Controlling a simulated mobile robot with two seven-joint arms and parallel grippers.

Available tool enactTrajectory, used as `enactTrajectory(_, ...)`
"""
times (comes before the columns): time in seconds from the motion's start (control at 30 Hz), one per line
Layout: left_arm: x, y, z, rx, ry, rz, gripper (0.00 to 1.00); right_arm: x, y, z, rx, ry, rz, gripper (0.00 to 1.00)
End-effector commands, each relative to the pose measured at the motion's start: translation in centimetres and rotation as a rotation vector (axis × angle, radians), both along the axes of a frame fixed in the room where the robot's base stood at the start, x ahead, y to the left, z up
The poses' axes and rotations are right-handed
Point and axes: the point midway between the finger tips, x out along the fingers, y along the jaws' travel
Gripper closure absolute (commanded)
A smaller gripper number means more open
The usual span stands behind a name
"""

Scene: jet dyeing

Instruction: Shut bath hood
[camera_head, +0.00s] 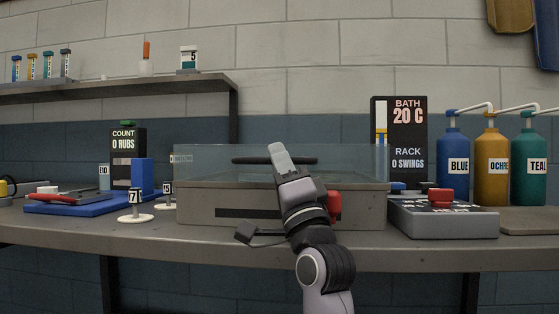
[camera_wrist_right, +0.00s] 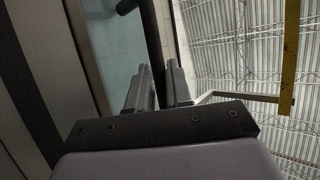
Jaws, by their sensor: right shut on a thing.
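The bath (camera_head: 350,206) is a grey metal tank on the bench, with a dark slot on its front. Its clear hood (camera_head: 350,163) shows above the tank; I cannot tell its exact tilt. A dark handle bar (camera_head: 245,160) crosses the hood. My right gripper (camera_head: 279,155) reaches up in front of the tank and is shut on the handle bar near its middle. In the right wrist view the dark bar (camera_wrist_right: 151,35) runs down to between the fingers (camera_wrist_right: 160,88), which partly hide it. My left gripper is not in view.
A control box with a red button (camera_head: 440,196) stands right of the bath, before a display reading 20 C (camera_head: 408,120). Blue, ochre and teal bottles (camera_head: 491,160) stand farther right. A blue tray (camera_head: 75,205) and numbered stands (camera_head: 136,205) are left. A shelf (camera_head: 120,90) is above left.

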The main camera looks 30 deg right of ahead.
Motion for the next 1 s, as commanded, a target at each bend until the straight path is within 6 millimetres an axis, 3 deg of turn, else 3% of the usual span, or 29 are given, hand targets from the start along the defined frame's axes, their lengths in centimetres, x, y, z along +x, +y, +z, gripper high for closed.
enactTrajectory(0.03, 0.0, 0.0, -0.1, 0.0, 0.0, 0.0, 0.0, 0.4, 0.0, -0.8, 0.002, 0.019, 0.002, 1.0)
enactTrajectory(0.17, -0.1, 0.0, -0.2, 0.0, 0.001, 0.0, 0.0, 0.4, 0.0, -0.8, 0.002, 0.02, 0.002, 1.0)
enactTrajectory(0.2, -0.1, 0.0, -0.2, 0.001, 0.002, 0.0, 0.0, 0.4, 0.0, -0.8, 0.003, 0.02, 0.003, 0.77)
enactTrajectory(0.27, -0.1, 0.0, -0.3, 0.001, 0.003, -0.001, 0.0, 0.4, 0.0, -0.8, 0.003, 0.02, 0.003, 0.6)
enactTrajectory(0.77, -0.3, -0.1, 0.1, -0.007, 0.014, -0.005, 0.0, -0.3, 0.1, -1.0, 0.002, 0.016, 0.002, 0.6)
enactTrajectory(1.0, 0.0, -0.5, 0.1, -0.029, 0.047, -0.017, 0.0, -3.6, 0.6, -1.3, 0.003, 0.014, 0.005, 0.6)
